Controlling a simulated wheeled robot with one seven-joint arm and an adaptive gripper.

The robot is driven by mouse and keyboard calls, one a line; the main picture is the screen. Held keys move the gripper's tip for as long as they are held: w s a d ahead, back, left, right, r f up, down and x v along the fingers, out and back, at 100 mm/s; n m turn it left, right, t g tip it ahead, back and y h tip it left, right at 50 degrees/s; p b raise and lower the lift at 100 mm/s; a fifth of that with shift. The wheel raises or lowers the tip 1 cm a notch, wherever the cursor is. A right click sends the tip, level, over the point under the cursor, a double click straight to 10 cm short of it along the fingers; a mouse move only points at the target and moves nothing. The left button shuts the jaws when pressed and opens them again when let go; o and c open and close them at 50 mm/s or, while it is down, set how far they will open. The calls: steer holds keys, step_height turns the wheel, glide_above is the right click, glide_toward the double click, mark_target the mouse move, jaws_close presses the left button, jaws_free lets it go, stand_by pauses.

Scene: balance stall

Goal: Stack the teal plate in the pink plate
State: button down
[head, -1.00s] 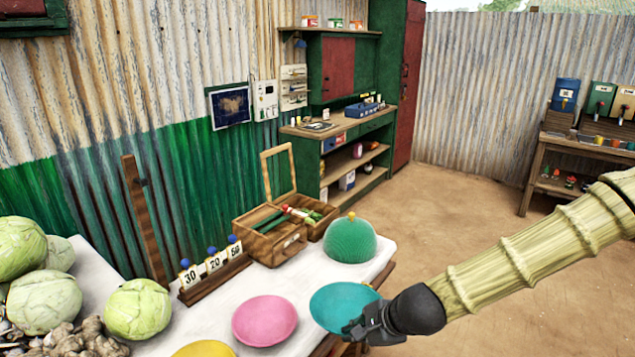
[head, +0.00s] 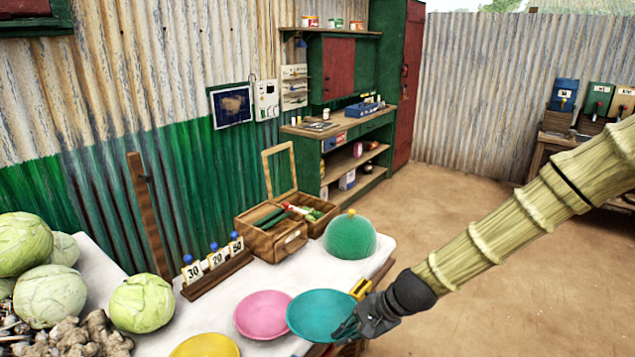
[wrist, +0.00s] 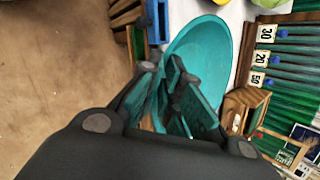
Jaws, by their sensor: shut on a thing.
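The teal plate (head: 322,314) is a shallow round dish near the table's right front edge in the head view. My gripper (head: 352,325) is shut on its right rim. The wrist view also shows the teal plate (wrist: 205,45) running up from between my fingers (wrist: 172,95). The pink plate (head: 263,314) lies on the white tabletop just left of the teal plate. The teal plate's left edge overlaps or nearly meets the pink plate's right edge in the head view. I cannot tell whether they touch.
A yellow plate (head: 205,346) lies at the front. A teal dome (head: 350,238) stands behind the teal plate, with an open wooden box (head: 275,243) beside it. A number rack (head: 217,272) and cabbages (head: 141,303) are to the left. The white tabletop (head: 250,278) behind the pink plate is clear.

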steer(key=s+d+f+n+g+b, duration=0.2)
steer(key=d+f+n+g, duration=0.1)
steer(key=f, duration=0.4)
steer(key=s+d+f+n+g+b, duration=0.2)
steer(key=d+f+n, duration=0.4)
steer(key=d+f, duration=0.2)
steer(key=shift+f+g, duration=0.15)
steer(key=shift+g, duration=0.25)
